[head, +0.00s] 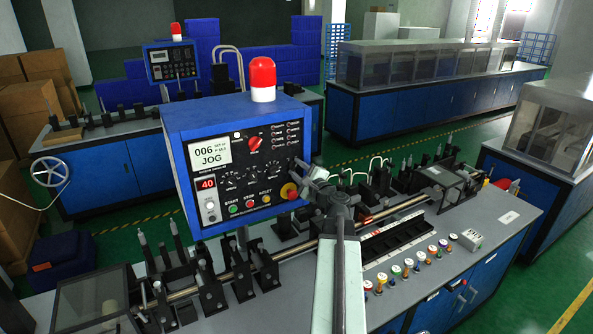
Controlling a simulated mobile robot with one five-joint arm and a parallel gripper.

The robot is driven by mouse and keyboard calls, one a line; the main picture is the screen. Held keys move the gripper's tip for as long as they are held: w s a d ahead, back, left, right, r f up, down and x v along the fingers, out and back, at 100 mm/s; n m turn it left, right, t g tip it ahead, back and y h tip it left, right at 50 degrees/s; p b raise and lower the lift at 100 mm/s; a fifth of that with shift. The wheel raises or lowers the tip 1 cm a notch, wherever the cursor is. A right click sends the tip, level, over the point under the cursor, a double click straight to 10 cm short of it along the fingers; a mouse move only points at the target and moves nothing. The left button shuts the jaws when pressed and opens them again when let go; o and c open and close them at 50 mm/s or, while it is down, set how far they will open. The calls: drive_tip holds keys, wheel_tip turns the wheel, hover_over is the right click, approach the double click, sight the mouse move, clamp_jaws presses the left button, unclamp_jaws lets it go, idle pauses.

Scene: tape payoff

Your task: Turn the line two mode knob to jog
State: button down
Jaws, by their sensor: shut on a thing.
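The blue control box (236,150) stands near the middle, its panel facing me. Its screen (211,153) reads 006 and JOG. A red knob (254,143) sits right of the screen, and a row of small black dials (253,175) runs below it. My gripper (303,169) reaches the right end of this row and is shut on what looks like a knob there. The gripper hides that knob and its labels, so I cannot read its pointer.
A red-and-yellow stop button (289,191) sits just below my gripper. A red lamp (262,78) tops the box. The bench (420,262) carries rollers, a shaft and several coloured spools (408,267). Another control box (172,62) stands behind on the left.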

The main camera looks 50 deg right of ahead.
drive_tip(key=shift+s+f, duration=0.1)
idle(0.3)
drive_tip(key=c, duration=1)
unclamp_jaws()
